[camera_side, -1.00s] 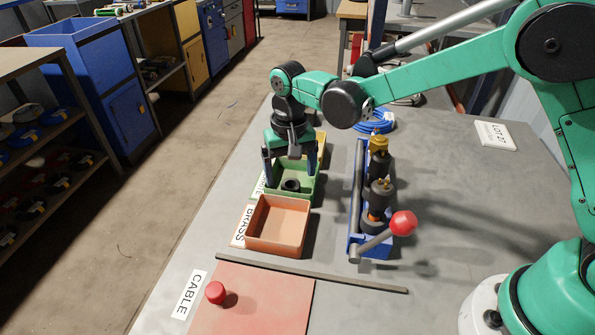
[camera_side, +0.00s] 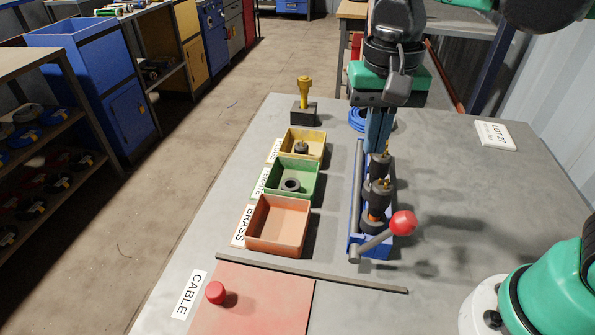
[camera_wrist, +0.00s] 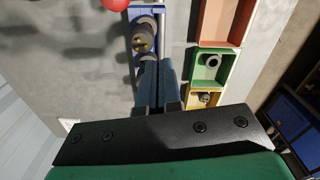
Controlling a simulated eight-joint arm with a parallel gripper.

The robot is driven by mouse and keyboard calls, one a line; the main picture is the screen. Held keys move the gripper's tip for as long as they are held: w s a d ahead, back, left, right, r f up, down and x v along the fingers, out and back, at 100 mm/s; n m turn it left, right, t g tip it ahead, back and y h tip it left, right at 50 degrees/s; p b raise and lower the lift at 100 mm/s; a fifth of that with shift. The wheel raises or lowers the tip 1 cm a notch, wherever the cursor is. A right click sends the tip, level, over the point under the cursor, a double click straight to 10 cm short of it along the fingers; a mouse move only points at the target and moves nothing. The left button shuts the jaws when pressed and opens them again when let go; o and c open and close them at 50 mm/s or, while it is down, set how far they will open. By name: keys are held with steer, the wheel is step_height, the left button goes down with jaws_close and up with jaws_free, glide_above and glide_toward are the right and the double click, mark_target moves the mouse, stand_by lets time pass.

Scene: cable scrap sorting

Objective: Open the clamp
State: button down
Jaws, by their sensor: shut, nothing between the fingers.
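The clamp has a blue base (camera_side: 377,246) on the right of the bench and a lever ending in a red ball (camera_side: 403,223). Dark cylindrical parts with brass-coloured tips (camera_side: 380,188) stand in a row along it. In the wrist view the clamp (camera_wrist: 132,28) and part of the red ball (camera_wrist: 115,4) show at the top. My gripper (camera_side: 377,150) points down at the far end of the clamp, away from the lever. Its fingers (camera_wrist: 156,66) are together and empty. They hide the clamp's far end, and I cannot tell whether they touch it.
Left of the clamp stand an orange bin (camera_side: 250,241), a green bin (camera_side: 270,189) with a dark ring, and a yellow bin (camera_side: 318,135) with a small part. A yellow-topped post (camera_side: 304,88) stands behind. A red button (camera_side: 215,292) is in front.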

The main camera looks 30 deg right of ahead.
steer(key=s+d+m, duration=0.2)
steer(key=s, duration=0.7)
steer(key=shift+f, duration=3.6)
steer(key=w+a, duration=0.3)
steer(key=w+a+r, duration=0.1)
steer(key=w+a, duration=0.1)
steer(key=shift+w+a, duration=0.15)
steer(key=shift+a, duration=0.1)
steer(key=shift+w+a+f, duration=0.45)
steer(key=shift+w+a, duration=0.35)
steer(key=shift+w, duration=0.05)
step_height(320, 180, up, 6)
steer(key=shift+s+d, duration=0.45)
